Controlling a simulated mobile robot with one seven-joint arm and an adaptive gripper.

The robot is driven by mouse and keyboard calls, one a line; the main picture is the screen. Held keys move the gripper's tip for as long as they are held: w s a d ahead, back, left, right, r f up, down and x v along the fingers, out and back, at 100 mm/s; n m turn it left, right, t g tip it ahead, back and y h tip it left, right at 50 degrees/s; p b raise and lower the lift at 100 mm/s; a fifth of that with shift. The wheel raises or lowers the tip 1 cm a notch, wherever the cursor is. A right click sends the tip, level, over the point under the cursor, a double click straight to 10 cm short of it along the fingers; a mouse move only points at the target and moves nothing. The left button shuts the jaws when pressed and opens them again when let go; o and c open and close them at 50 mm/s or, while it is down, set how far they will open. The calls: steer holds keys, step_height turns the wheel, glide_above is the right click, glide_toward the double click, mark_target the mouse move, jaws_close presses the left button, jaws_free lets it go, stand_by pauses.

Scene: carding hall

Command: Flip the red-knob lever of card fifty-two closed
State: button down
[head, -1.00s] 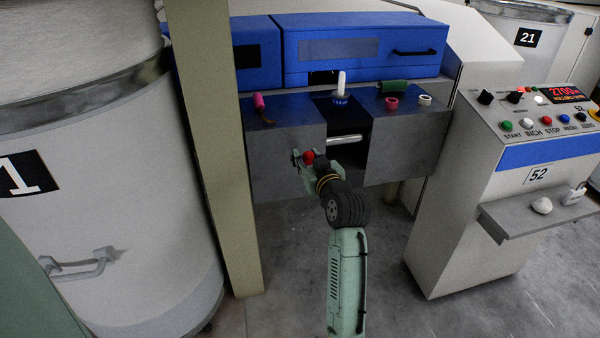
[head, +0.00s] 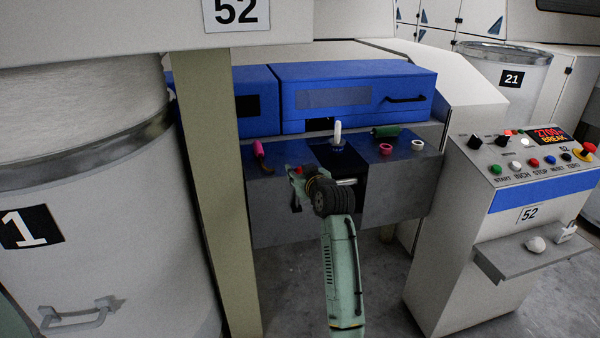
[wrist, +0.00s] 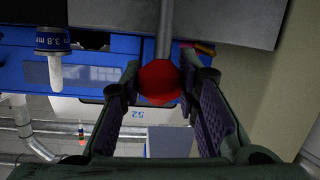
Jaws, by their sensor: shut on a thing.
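The red knob (wrist: 160,84) is a round ball on the end of a grey metal lever rod (wrist: 164,34). In the wrist view my gripper (wrist: 161,72) has one dark finger on each side of the knob and is shut on it. In the head view my gripper (head: 297,182) is at the front of the machine, left of the dark middle gap. Only a speck of red shows there, and my wrist and arm hide most of the lever. The control stand (head: 478,240) at the right is marked 52.
A blue cover (head: 352,92) spans the machine's back. A white-tipped blue piece (head: 338,138), a pink-ended handle (head: 259,150), a green roll (head: 386,131) and two rings lie near. A post (head: 212,180) and can 1 (head: 115,220) stand left. Floor shows below the machine.

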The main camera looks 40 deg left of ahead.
steer(key=shift+w, duration=0.15)
steer(key=c, duration=1.2)
jaws_free()
steer(key=v, duration=1.2)
steer(key=shift+r, duration=0.1)
